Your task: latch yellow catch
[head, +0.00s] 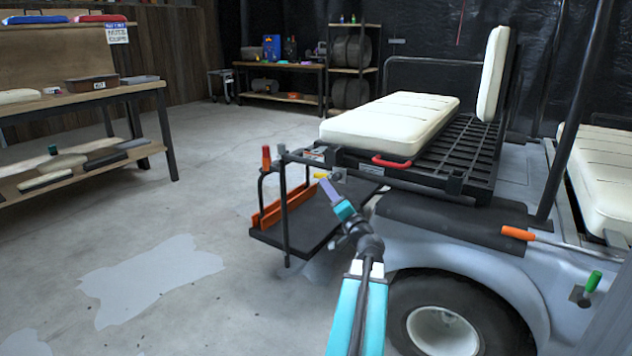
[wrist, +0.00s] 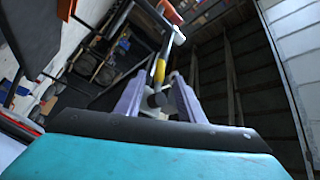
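The yellow catch (head: 319,176) is at the near left corner of the cart's rear rack, beside a black frame. In the wrist view the yellow catch (wrist: 160,70) points up and away from a dark round pivot (wrist: 157,100). My gripper (head: 326,184) is right at the catch in the head view. In the wrist view my gripper (wrist: 157,88) is open, with one purple finger on each side of the pivot and the lower catch. I cannot tell whether a finger touches it. The fingers partly hide the catch's mount.
A black platform with an orange rail (head: 284,208) hangs left of the catch. A red handle (head: 391,162) and white cushion (head: 392,122) are on the rack. An orange-handled lever (head: 518,233) and green handle (head: 593,281) are right. The floor (head: 220,200) at left is clear.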

